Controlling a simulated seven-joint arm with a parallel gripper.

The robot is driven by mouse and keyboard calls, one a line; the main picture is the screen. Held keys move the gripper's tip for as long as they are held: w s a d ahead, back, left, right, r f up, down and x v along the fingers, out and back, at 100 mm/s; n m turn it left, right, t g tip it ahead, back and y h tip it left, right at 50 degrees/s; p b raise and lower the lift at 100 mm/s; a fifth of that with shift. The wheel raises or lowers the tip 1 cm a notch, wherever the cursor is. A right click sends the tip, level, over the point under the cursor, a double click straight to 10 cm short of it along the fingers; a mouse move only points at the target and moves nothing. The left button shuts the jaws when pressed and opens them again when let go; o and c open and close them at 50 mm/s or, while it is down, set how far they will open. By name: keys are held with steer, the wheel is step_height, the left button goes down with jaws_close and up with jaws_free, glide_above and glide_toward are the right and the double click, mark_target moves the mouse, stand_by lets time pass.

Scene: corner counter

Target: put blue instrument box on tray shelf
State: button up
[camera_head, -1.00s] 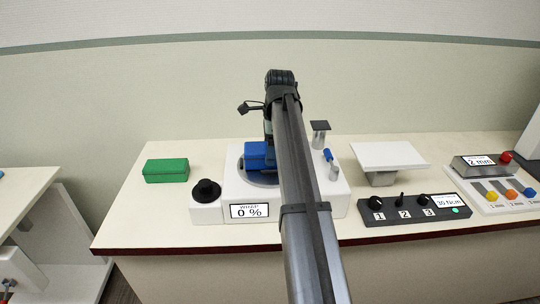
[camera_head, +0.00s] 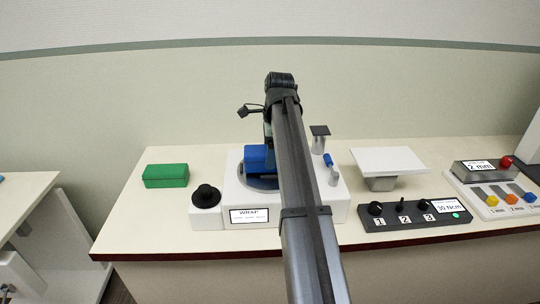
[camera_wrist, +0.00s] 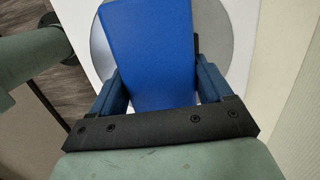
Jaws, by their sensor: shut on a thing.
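The blue instrument box (camera_head: 255,158) is at the grey round disc (camera_head: 249,184) of the white wrapping machine (camera_head: 233,198), partly hidden by my arm. In the wrist view the blue box (camera_wrist: 152,50) fills the space between my fingers, over the grey disc. My gripper (camera_wrist: 157,82) is shut on the box, a blue finger against each side. I cannot tell whether the box touches the disc. A white raised plate (camera_head: 388,160) on a grey stand, possibly the tray shelf, is to the right and looks empty.
A green box (camera_head: 166,176) lies left of a black knob (camera_head: 206,196). A grey post (camera_head: 319,138) and small blue-tipped lever (camera_head: 328,160) stand on the machine's right. A black control panel (camera_head: 415,212) sits in front of the raised plate.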

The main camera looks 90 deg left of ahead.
step_height(320, 180, up, 9)
steer(key=shift+f, duration=0.2)
steer(key=shift+r, duration=0.3)
steer(key=shift+w+r, duration=0.1)
steer(key=shift+w, duration=0.2)
steer(key=w+m, duration=0.4)
steer(key=w, duration=3.2)
glide_above(387, 159)
steer(key=shift+m+y, duration=0.3)
steer(key=shift+w+f, duration=0.15)
steer(key=shift+f, duration=2.35)
steer(key=shift+w+f, duration=0.1)
steer(key=shift+f, duration=2.4)
steer(key=shift+f, duration=0.15)
steer(key=o, duration=1.4)
